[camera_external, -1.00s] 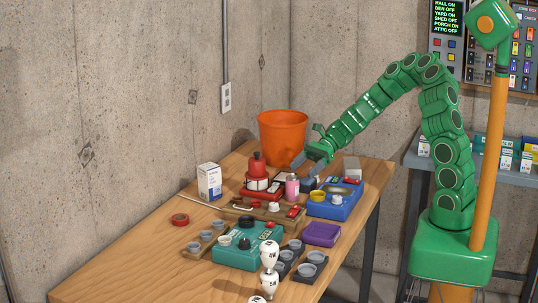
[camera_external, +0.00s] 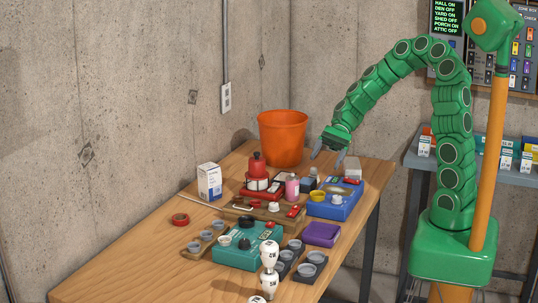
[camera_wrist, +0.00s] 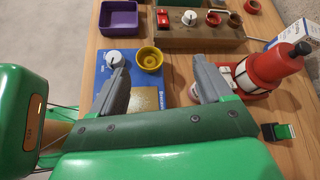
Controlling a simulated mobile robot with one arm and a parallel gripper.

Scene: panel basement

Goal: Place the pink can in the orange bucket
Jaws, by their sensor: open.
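The pink can (camera_external: 292,187) stands upright on the wooden workbench, among the small items in front of the orange bucket. The orange bucket (camera_external: 283,140) stands at the back of the bench near the wall corner. My gripper (camera_external: 328,157) is open and empty, above the bench, to the right of the bucket and up and to the right of the can. In the wrist view my gripper (camera_wrist: 158,75) has its two grey fingers spread apart over the blue box. The can is mostly or wholly hidden there, near the right finger. The bucket does not show in the wrist view.
A red bottle-like thing (camera_external: 257,168) stands left of the can, and a blue box (camera_external: 335,200) with a yellow ring lies right of it. A white carton (camera_external: 209,182), teal box (camera_external: 247,247) and purple tray (camera_external: 321,234) are also around. The bench's front left is clear.

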